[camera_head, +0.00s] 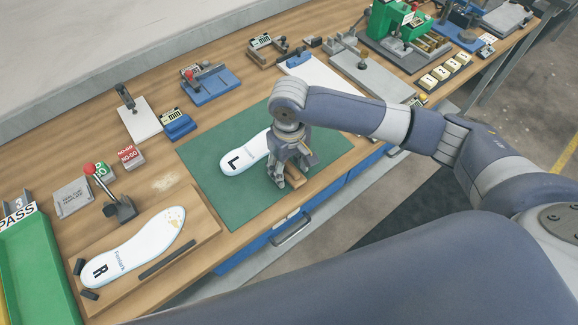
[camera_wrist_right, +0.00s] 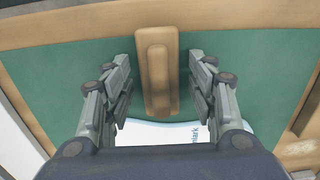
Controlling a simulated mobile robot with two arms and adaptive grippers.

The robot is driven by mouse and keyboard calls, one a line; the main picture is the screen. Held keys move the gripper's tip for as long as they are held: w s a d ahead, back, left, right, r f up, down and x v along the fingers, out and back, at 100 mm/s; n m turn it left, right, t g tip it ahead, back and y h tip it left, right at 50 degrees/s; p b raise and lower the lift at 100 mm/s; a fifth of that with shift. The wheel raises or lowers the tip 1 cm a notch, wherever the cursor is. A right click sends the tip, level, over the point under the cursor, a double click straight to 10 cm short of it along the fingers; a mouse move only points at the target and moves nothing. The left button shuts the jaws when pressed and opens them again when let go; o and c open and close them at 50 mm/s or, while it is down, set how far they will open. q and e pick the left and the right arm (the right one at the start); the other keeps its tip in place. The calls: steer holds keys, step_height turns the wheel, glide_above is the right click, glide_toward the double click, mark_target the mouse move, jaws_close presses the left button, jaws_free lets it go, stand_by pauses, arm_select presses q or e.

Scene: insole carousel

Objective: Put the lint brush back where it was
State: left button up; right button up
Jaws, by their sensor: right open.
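The lint brush is a small tan wooden piece (camera_wrist_right: 157,75) on the green mat near the table's front edge. In the head view only part of the brush (camera_head: 296,184) shows under my right gripper (camera_head: 290,178). In the right wrist view my right gripper (camera_wrist_right: 160,95) is open, with one finger on each side of the brush and a gap on both sides. The white insole marked L (camera_head: 240,160) lies beside the brush, partly hidden by the gripper. My left gripper is out of view.
The green mat (camera_head: 215,185) is mostly clear. A wooden board (camera_head: 205,235) holds the insole marked R (camera_head: 135,250). A red-knobbed lever (camera_head: 118,207), a NO-GO block (camera_head: 130,157) and a green PASS tray (camera_head: 30,275) stand on the left. Several fixtures line the back.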

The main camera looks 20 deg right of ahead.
mark_target(289, 166)
step_height(289, 166, up, 12)
steer(key=b, duration=0.1)
steer(key=shift+s+f, duration=0.1)
stand_by(0.7)
